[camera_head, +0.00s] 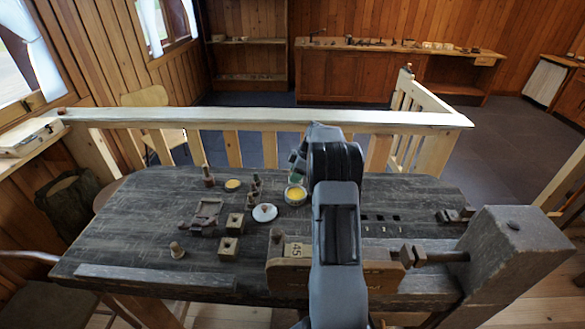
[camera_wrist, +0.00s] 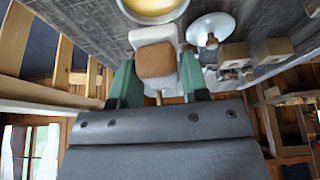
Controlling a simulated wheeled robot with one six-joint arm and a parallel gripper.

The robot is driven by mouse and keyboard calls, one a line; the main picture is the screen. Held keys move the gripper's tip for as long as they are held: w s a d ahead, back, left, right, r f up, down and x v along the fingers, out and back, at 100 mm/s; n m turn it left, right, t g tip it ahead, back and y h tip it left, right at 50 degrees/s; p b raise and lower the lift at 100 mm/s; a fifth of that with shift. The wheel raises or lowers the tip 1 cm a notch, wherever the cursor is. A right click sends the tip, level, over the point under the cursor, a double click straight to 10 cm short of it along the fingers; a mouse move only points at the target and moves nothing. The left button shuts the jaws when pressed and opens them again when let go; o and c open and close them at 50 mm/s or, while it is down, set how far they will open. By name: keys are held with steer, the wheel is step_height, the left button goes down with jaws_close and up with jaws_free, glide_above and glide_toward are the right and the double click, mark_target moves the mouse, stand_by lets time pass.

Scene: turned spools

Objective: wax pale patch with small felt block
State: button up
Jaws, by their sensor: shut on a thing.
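My gripper (camera_wrist: 157,72) shows in the wrist view with its two green fingers shut on a small block (camera_wrist: 153,36), whitish with a brown pad. The held block is close to the open tin of yellow wax (camera_wrist: 152,8); I cannot tell whether they touch. In the head view my arm hides most of the gripper, and a bit of green finger (camera_head: 297,159) shows just beyond the wax tin (camera_head: 295,193). I cannot make out a pale patch; my arm covers part of the dark bench (camera_head: 130,225).
A white lid (camera_head: 265,213) lies left of the tin. A vise (camera_head: 510,245) fills the right end. A pale railing (camera_head: 240,116) runs behind.

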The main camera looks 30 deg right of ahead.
mark_target(292, 194)
steer(key=shift+w+a+f, duration=0.1)
steer(key=shift+w+f, duration=0.05)
steer(key=shift+w, duration=0.1)
steer(key=shift+s+a+f, duration=0.1)
steer(key=shift+a+f, duration=0.05)
steer(key=shift+s+f+b, duration=0.2)
steer(key=shift+f+b, duration=0.05)
steer(key=shift+b, duration=0.05)
steer(key=shift+d+f+b, duration=0.15)
steer(key=shift+f+b, duration=0.05)
steer(key=shift+f, duration=0.45)
steer(key=shift+d+f+b, duration=0.15)
steer(key=shift+f, duration=1.45)
steer(key=shift+f+b, duration=0.6)
steer(key=shift+b, duration=0.55)
stand_by(0.5)
steer(key=shift+r, duration=0.15)
steer(key=shift+r+p, duration=1.4)
steer(key=shift+r, duration=2.05)
